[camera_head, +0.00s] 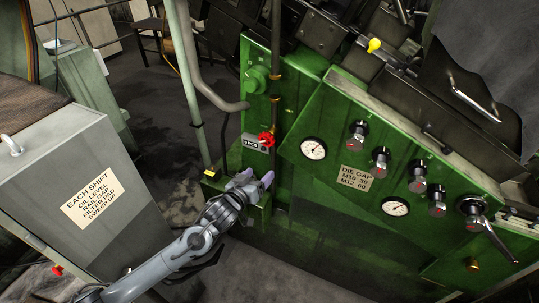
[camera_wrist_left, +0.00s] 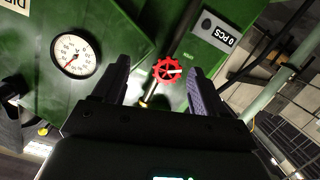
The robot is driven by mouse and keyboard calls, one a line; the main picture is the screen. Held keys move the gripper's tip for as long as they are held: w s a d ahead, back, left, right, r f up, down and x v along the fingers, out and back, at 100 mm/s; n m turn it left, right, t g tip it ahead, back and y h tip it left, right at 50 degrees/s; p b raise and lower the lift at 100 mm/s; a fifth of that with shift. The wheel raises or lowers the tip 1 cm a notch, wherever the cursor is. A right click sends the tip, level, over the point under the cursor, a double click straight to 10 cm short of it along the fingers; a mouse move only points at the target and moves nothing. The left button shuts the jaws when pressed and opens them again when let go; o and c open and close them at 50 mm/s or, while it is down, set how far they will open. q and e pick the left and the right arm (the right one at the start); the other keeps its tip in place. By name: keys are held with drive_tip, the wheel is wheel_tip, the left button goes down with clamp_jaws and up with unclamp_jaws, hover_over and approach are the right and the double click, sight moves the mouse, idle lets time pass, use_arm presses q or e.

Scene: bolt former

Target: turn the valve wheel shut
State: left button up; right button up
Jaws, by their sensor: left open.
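The red valve wheel (camera_head: 266,139) is on the front of the green machine, at the upper middle of the head view. It is a small spoked handwheel beside a thin vertical pipe. It also shows in the left wrist view (camera_wrist_left: 167,70), beyond and between my fingertips. My left gripper (camera_head: 254,179) is just below the wheel in the head view. In the left wrist view my left gripper (camera_wrist_left: 157,82) is open with nothing between its fingers. The wheel looks apart from both fingers. My right gripper is not in view.
A round gauge (camera_head: 313,148) sits right of the wheel and a counter plate (camera_head: 256,143) sits just left of it. Several dark knobs and a lever (camera_head: 487,228) are on the panel further right. A grey cabinet (camera_head: 95,190) with a sign stands at left.

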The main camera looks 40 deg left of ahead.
use_arm(q)
drive_tip(key=t+y+b, duration=0.1)
drive_tip(key=t+b, duration=0.1)
drive_tip(key=b, duration=0.2)
approach(266, 141)
drive_tip(key=w, duration=0.1)
drive_tip(key=x, duration=1.1)
drive_tip(key=shift+a+r+b, duration=0.1)
drive_tip(key=shift+a+b, duration=0.05)
drive_tip(key=shift+b, duration=0.2)
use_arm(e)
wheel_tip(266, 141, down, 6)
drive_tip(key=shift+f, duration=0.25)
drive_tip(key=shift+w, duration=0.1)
use_arm(q)
drive_tip(key=c, duration=0.8)
drive_tip(key=shift+o, duration=0.3)
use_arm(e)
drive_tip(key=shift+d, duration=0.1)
